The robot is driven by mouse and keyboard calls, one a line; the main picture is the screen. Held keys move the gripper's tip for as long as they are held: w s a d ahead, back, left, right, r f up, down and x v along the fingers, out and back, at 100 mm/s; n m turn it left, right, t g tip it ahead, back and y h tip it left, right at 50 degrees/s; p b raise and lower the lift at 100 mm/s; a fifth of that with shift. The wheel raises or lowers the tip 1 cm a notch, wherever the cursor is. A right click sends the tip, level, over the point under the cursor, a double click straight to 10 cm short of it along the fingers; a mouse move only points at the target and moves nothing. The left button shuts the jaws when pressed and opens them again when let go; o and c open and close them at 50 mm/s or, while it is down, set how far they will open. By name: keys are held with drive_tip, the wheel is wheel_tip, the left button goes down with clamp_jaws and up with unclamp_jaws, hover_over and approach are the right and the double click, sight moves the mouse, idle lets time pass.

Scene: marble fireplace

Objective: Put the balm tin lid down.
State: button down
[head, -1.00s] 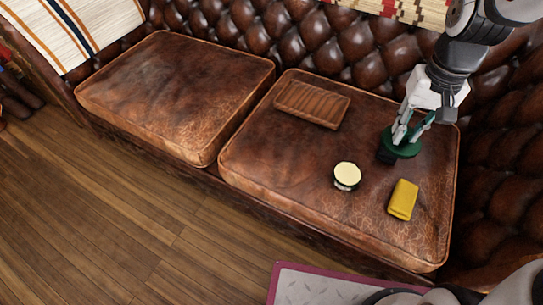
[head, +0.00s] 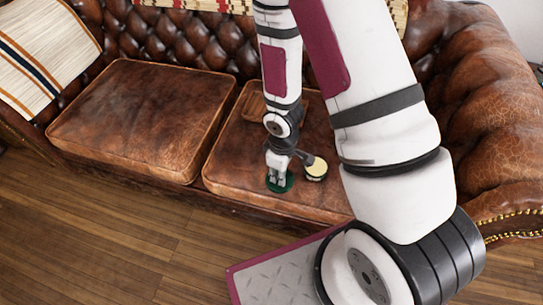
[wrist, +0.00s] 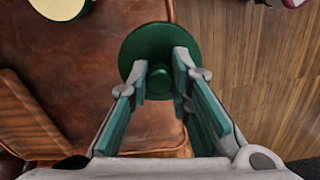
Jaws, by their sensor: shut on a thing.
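My gripper (head: 279,176) is shut on the green balm tin lid (head: 283,186), a round disc with a small knob. In the wrist view, the fingers (wrist: 160,80) stand on either side of the lid's knob, and the disc (wrist: 155,42) lies beyond the tips. The lid is at the front edge of the right seat cushion (head: 228,160). I cannot tell whether it touches the leather. The open balm tin (head: 315,168), dark with a pale cream top, stands just right of the lid in the head view. It also shows in the wrist view (wrist: 58,6).
A ribbed wooden tray (head: 254,106) lies farther back on the cushion, partly behind my arm; it also shows in the wrist view (wrist: 22,115). My arm hides the cushion's right part. The left cushion (head: 130,120) is clear. Wooden floor (head: 120,235) lies in front.

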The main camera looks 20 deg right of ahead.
sight(280, 187)
drive_tip(key=s, duration=0.1)
drive_tip(key=s+f+n+p, duration=0.1)
drive_tip(key=s, duration=0.1)
drive_tip(key=s+n, duration=0.1)
drive_tip(key=shift+s+a+f+p, duration=0.15)
drive_tip(key=shift+s+a+p, duration=0.05)
drive_tip(key=shift+a+p, duration=0.15)
drive_tip(key=shift+f, duration=0.1)
drive_tip(key=shift+w+a+f+b, duration=0.2)
drive_tip(key=shift+w+b, duration=0.25)
drive_tip(key=shift+b, duration=0.75)
drive_tip(key=w+b, duration=0.1)
drive_tip(key=b, duration=0.2)
drive_tip(key=shift+f, duration=0.15)
drive_tip(key=shift+w+b, duration=0.25)
drive_tip(key=shift+b, duration=1)
drive_tip(key=shift+d+b, duration=0.15)
drive_tip(key=shift+b, duration=0.3)
drive_tip(key=b, duration=0.2)
drive_tip(key=shift+w+d+b, duration=0.1)
drive_tip(key=shift+d+b, duration=0.15)
drive_tip(key=shift+b, duration=0.1)
